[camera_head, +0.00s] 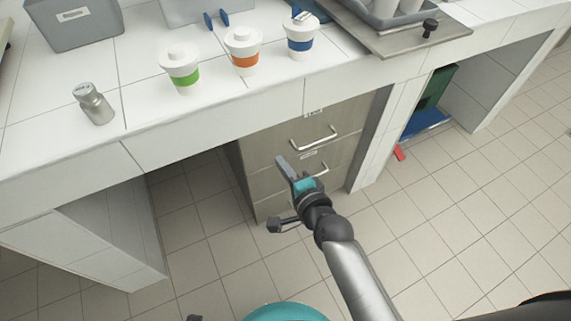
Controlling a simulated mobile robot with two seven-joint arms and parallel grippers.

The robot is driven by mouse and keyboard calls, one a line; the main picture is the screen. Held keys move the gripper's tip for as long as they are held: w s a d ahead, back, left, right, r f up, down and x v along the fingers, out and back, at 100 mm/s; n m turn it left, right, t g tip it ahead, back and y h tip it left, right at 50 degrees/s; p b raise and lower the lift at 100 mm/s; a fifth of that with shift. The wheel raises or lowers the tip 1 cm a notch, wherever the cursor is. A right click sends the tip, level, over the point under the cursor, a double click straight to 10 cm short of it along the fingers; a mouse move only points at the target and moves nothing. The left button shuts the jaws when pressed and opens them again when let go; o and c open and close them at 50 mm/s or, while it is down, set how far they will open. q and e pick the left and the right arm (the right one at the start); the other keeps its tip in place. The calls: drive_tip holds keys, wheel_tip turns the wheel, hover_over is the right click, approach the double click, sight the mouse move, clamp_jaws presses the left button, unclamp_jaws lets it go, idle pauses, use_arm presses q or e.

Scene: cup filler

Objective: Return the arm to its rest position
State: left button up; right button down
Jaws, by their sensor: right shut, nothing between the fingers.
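My right gripper (287,166) is shut and empty. It hangs in front of the drawer cabinet (268,160), below the front edge of the white tiled counter (135,135). Its arm reaches in from the bottom right of the head view. The gripper is clear of the cups on the counter; whether it touches the cabinet front cannot be told. My left gripper is not in view.
White lidded cups with green (182,70), orange (243,52) and blue (302,37) bands stand on the counter. A metal shaker (94,103) stands at left, a grey bin (75,22) behind. A metal tray (385,40) is at right. The tiled floor (455,215) is open.

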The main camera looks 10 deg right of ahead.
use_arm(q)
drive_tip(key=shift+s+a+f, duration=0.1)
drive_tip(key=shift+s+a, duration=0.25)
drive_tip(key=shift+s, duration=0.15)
use_arm(e)
drive_tip(key=shift+s+d+r, duration=0.2)
drive_tip(key=shift+s, duration=0.45)
